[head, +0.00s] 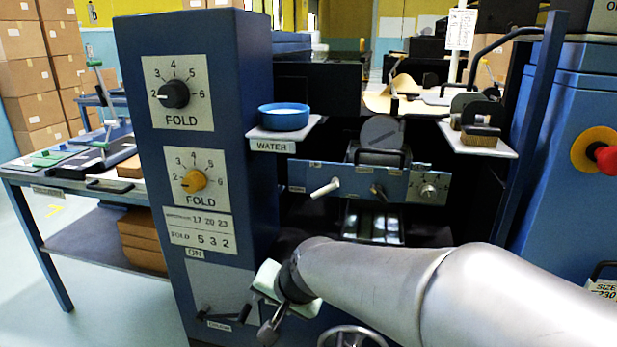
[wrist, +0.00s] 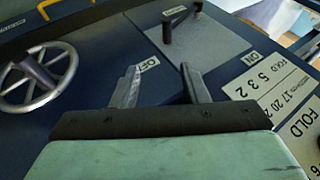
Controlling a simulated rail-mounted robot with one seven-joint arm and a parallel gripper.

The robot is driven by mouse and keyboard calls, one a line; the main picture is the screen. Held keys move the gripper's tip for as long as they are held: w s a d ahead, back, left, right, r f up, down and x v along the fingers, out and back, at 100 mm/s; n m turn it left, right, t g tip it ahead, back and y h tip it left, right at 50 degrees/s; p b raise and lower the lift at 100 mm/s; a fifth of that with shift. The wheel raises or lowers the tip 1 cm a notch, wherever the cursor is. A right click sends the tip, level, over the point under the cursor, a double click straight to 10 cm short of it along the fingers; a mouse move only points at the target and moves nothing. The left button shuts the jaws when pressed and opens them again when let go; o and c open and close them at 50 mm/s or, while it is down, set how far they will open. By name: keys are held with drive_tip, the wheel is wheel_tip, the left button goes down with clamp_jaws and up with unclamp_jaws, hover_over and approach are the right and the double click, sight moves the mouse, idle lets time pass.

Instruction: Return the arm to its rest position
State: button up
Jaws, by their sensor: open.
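My gripper (wrist: 162,82) shows in the wrist view with its two grey fingers spread apart and nothing between them. The fingers are over the dark blue machine front, near the OFF label. In the head view my arm reaches in from the lower right, and its end is in front of the lower part of the machine column (head: 195,100); the fingers are not clear there. A dark lever (wrist: 180,20) on a grey plate, between the OFF and ON labels, stands apart from the fingers. It also shows in the head view (head: 225,314), left of my wrist.
A spoked handwheel (wrist: 40,75) is left of the fingers; its top shows below my arm (head: 352,335). A water bowl (head: 284,117) sits on a small shelf. The column has a black dial (head: 174,95) and a yellow dial (head: 193,181). A blue cabinet stands right.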

drive_tip(key=s+d+r+n+g+h+p, duration=0.1)
drive_tip(key=s+d+r+g+h+p, duration=0.1)
drive_tip(key=s+d+r+p, duration=0.6)
drive_tip(key=s+d+r+n+g+h+p, duration=0.2)
drive_tip(key=s+d+r+g+p, duration=0.1)
drive_tip(key=s+d+r+p, duration=0.6)
drive_tip(key=d+r+p, duration=0.4)
drive_tip(key=d+p, duration=0.1)
drive_tip(key=p, duration=0.4)
drive_tip(key=shift+d+r+h, duration=0.15)
drive_tip(key=shift+r+h, duration=0.2)
drive_tip(key=shift+h, duration=0.05)
drive_tip(key=shift+w+f, duration=0.1)
wheel_tip(320, 180, down, 10)
drive_tip(key=d+b, duration=0.1)
drive_tip(key=b, duration=0.7)
drive_tip(key=shift+d+b, duration=0.25)
drive_tip(key=shift+b, duration=0.05)
wheel_tip(320, 180, up, 29)
drive_tip(key=t+p, duration=0.1)
drive_tip(key=p, duration=2.4)
drive_tip(key=shift+a, duration=0.2)
